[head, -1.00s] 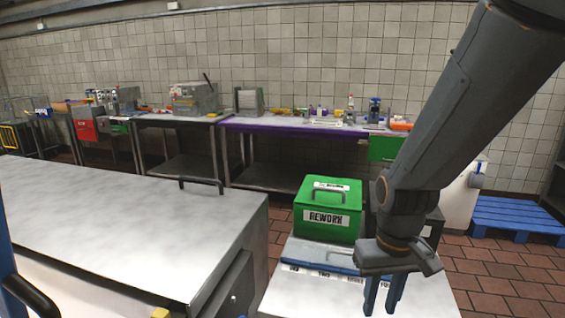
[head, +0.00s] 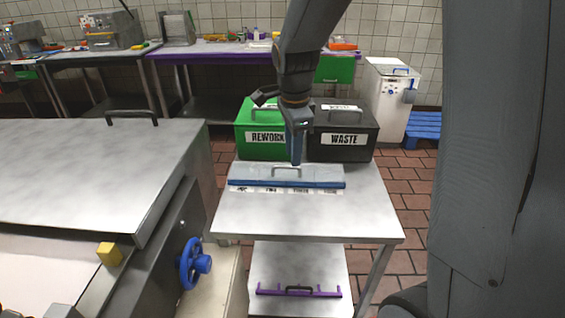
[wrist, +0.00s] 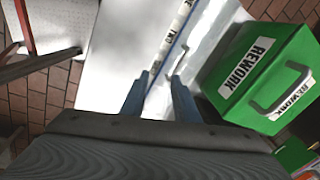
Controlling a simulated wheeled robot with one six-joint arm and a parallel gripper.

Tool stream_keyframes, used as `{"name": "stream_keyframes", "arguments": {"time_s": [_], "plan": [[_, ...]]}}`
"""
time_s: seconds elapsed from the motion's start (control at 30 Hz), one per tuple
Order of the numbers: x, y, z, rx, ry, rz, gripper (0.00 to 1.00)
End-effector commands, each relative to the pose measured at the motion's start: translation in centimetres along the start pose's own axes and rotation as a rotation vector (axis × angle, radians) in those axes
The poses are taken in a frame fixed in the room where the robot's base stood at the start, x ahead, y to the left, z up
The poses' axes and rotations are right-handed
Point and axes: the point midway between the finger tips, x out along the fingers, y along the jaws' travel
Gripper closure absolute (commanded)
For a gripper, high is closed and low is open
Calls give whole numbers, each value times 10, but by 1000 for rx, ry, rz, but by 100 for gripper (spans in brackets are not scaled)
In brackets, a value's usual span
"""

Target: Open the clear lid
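The clear lid (head: 262,171) is a pale, see-through cover with a grey bar handle on top. It lies closed over a low blue-edged tray (head: 320,184) on the small metal table. The lid also shows in the wrist view (wrist: 207,28), with its handle (wrist: 180,62) near the right fingertip. My gripper (head: 297,160) points down over the lid, close to the handle. In the wrist view my gripper (wrist: 160,77) has its two blue fingers apart with nothing held between them. I cannot tell whether a finger touches the handle.
A green REWORK box (head: 248,118) and a black WASTE box (head: 365,145) stand behind the lid. The table's front (head: 310,222) is bare. A large steel machine (head: 80,165) with a blue handwheel (head: 190,263) is at left. A purple-edged item (head: 320,294) lies on the lower shelf.

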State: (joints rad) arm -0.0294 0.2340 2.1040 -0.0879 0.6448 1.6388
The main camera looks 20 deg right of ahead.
Motion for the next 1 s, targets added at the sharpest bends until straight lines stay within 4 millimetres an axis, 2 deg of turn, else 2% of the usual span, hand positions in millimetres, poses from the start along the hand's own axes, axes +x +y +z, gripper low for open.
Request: {"name": "stream_keyframes", "arguments": {"time_s": [0.1,0.27,0.43,0.8,1.0], "plan": [[0,-22,0,175,6,-15,72],[-2,-36,0,312,8,-25,72],[7,-39,-1,341,9,-25,72],[61,-39,-2,339,9,-24,72],[74,-40,-2,339,8,-26,72]]}}
